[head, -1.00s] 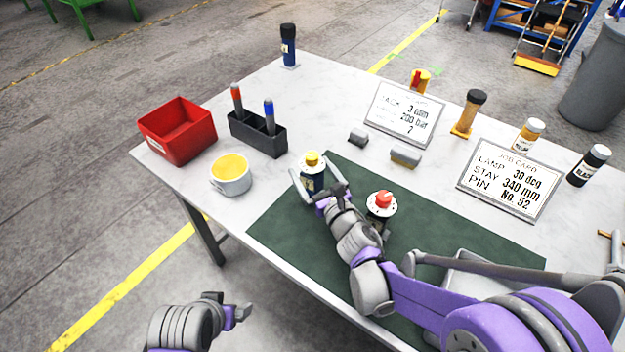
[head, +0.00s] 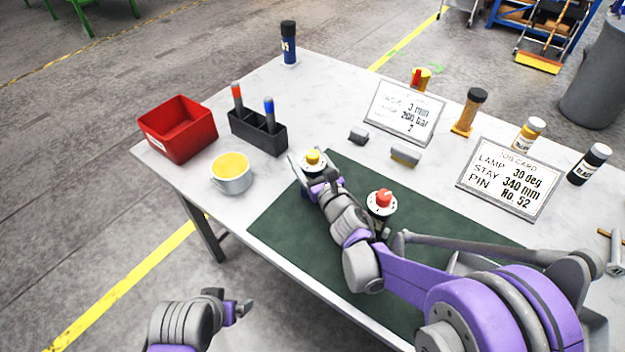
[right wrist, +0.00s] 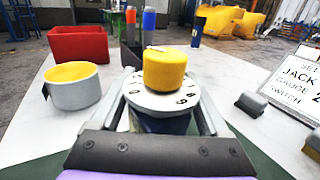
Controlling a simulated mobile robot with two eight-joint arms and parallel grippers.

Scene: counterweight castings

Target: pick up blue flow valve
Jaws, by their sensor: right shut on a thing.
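The blue flow valve (head: 314,169) has a yellow knob, a white dial and a blue body. It stands upright near the back left corner of the green mat (head: 285,230). My right gripper (head: 314,180) is shut on it, and the gripper and wrist hide most of its body. In the right wrist view the numbered dial and knob of the valve (right wrist: 165,85) sit between the two fingers (right wrist: 165,112). I cannot tell whether its base touches the mat. My left gripper (head: 238,308) is low, off the table's front left edge; its jaw opening is unclear.
A second valve with a red knob (head: 382,201) stands close to my right wrist. Job cards (head: 512,186) and bottles stand at right.

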